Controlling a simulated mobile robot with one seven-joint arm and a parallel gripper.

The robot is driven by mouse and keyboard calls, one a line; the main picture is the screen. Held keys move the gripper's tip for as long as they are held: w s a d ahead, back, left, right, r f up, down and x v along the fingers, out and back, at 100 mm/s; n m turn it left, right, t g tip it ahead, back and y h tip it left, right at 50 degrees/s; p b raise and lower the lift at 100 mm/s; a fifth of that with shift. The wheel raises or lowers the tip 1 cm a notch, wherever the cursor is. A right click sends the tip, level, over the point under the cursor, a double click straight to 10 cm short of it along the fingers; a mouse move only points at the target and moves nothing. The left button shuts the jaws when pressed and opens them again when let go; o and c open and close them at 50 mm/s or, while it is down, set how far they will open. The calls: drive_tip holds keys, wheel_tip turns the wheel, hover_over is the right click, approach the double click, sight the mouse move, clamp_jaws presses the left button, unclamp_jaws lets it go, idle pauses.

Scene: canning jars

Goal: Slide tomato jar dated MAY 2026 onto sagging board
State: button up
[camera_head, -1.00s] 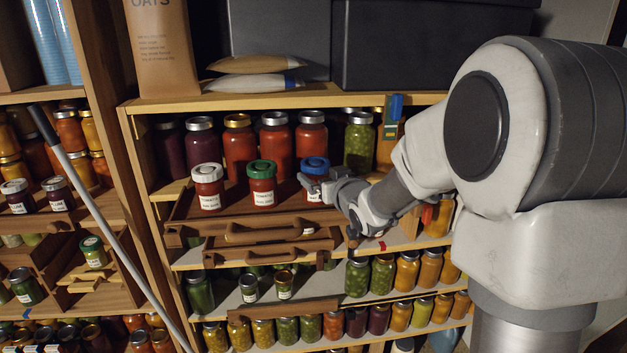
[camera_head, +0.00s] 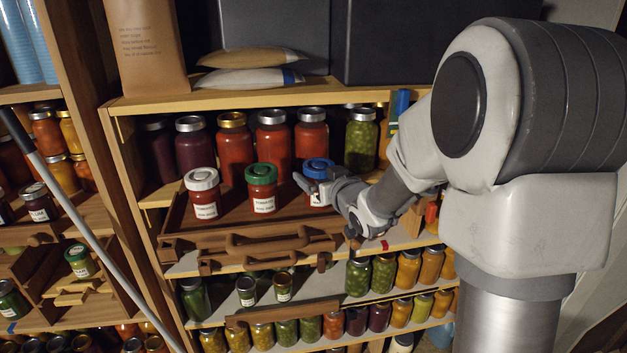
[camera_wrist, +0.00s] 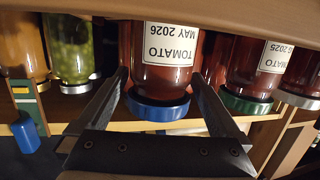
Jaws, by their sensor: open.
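The tomato jar with a blue lid (camera_head: 318,170) stands at the right of three front jars on a brown wooden tray (camera_head: 240,220). In the wrist view, upside down, its label reads TOMATO MAY 2026 (camera_wrist: 168,45). My gripper (camera_head: 308,188) is at this jar and partly covers it in the head view. In the wrist view my open gripper (camera_wrist: 160,88) has one finger on each side of the jar; contact is not clear. A green-lidded jar (camera_head: 262,188) to its left is dated 2025 in the wrist view (camera_wrist: 255,70). I cannot tell which board sags.
A white-lidded jar (camera_head: 204,195) stands left of the green-lidded one. Taller jars (camera_head: 272,150) crowd behind. Wooden handles (camera_head: 265,243) project at the tray front. Lower shelves hold more jars (camera_head: 382,273). A grey pole (camera_head: 75,210) leans across the left. A blue clip (camera_wrist: 27,135) hangs nearby.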

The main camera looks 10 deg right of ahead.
drive_tip(key=shift+w, duration=0.1)
clamp_jaws()
idle(0.5)
drive_tip(key=shift+r, duration=0.1)
